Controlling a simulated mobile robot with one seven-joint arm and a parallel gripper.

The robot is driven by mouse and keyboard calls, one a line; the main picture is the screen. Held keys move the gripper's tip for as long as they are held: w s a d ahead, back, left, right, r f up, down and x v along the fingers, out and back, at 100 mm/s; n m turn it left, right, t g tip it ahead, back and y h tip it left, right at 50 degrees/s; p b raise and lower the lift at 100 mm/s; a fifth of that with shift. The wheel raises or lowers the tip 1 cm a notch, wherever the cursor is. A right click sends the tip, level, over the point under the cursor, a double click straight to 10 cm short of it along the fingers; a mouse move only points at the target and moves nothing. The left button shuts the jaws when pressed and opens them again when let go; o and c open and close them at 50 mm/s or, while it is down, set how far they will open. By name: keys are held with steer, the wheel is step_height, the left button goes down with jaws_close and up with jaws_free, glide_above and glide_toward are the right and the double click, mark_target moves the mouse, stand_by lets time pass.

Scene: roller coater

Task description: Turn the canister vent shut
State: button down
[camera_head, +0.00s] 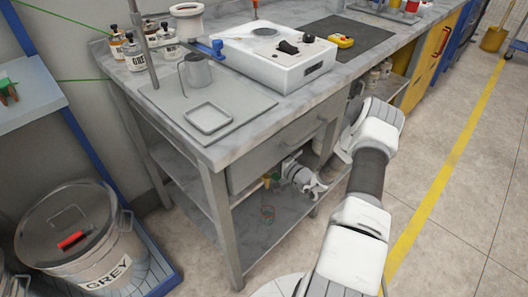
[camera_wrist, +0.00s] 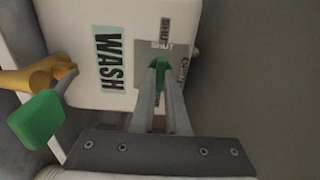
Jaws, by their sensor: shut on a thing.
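In the wrist view a pale canister (camera_wrist: 128,20) carries a WASH label (camera_wrist: 108,60) and a grey plate with a SHUT mark (camera_wrist: 165,32) and a second, blurred mark at its right. The small green vent (camera_wrist: 160,63) sits between my gripper's fingertips (camera_wrist: 160,78), which are shut on it. The fingers hide much of the vent, so I cannot tell which mark it points to. A brass tap (camera_wrist: 35,78) with a green handle (camera_wrist: 36,120) is at the left. In the head view my gripper (camera_head: 312,188) reaches under the bench; the canister is mostly hidden there.
The bench drawer (camera_head: 285,145) hangs close above my gripper, with a lower shelf (camera_head: 265,235) below and a bench leg (camera_head: 222,225) to the left. A grey-labelled bucket (camera_head: 75,240) stands at lower left. The floor (camera_head: 470,210) at the right is clear.

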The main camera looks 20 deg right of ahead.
steer(key=c, duration=0.9)
jaws_free()
steer(key=shift+s+d, duration=0.1)
steer(key=shift+s, duration=0.05)
steer(key=p+v, duration=0.3)
steer(key=v, duration=1.4)
steer(key=shift+s, duration=0.1)
steer(key=shift+r, duration=0.1)
